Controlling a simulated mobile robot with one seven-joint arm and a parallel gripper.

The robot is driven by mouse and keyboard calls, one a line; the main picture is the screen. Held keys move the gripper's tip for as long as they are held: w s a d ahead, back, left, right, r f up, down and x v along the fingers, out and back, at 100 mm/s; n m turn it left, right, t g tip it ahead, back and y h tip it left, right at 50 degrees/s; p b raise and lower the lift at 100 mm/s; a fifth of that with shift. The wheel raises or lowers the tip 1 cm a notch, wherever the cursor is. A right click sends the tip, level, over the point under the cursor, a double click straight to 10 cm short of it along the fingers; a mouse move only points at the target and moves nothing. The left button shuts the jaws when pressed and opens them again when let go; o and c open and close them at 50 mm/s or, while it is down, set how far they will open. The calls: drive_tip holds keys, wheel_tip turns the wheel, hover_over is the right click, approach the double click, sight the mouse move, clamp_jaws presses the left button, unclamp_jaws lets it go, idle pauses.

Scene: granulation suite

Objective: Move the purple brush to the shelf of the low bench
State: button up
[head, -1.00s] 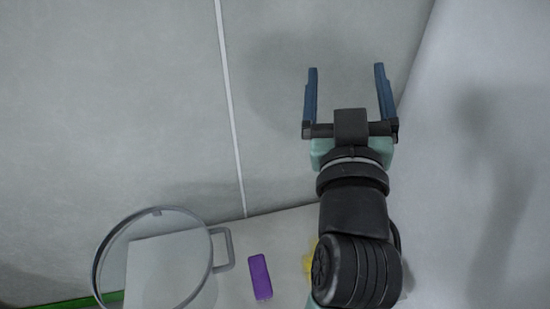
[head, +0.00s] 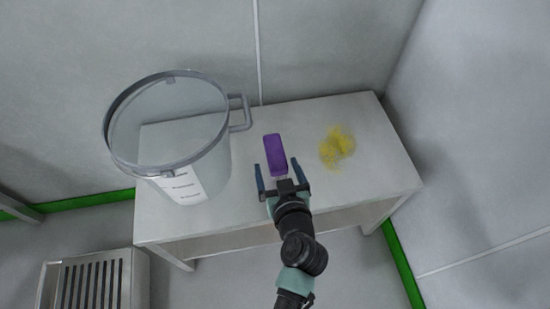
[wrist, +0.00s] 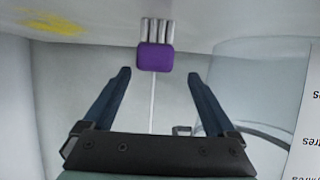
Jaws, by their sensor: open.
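The purple brush (head: 275,154) lies on top of a white bench (head: 255,214), between a clear bucket and a yellow patch. In the wrist view the purple brush (wrist: 155,57) shows a purple block with pale grey ridges beside it. My gripper (head: 277,165) is open and empty, its fingers pointing toward the near end of the brush. In the wrist view my gripper (wrist: 158,75) has its fingertips either side of the brush's line, with the brush just beyond them. No shelf below the bench top can be made out.
A large clear bucket (head: 210,165) with a grey rim and handle stands on the bench's left. Yellow powder (head: 337,147) lies spread on the right. Walls close the back and right. A slatted metal unit (head: 92,282) stands low at left.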

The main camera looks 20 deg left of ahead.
sight(275, 154)
drive_tip(key=shift+x, duration=0.8)
drive_tip(key=b+x, duration=0.1)
drive_tip(key=x, duration=0.1)
drive_tip(key=b+x, duration=0.1)
drive_tip(key=x, duration=0.1)
drive_tip(key=shift+w+d+f, duration=0.2)
drive_tip(key=shift+d, duration=0.1)
drive_tip(key=shift+w+a+f, duration=0.1)
drive_tip(key=shift+w+a, duration=0.2)
drive_tip(key=shift+w, duration=0.1)
clamp_jaws()
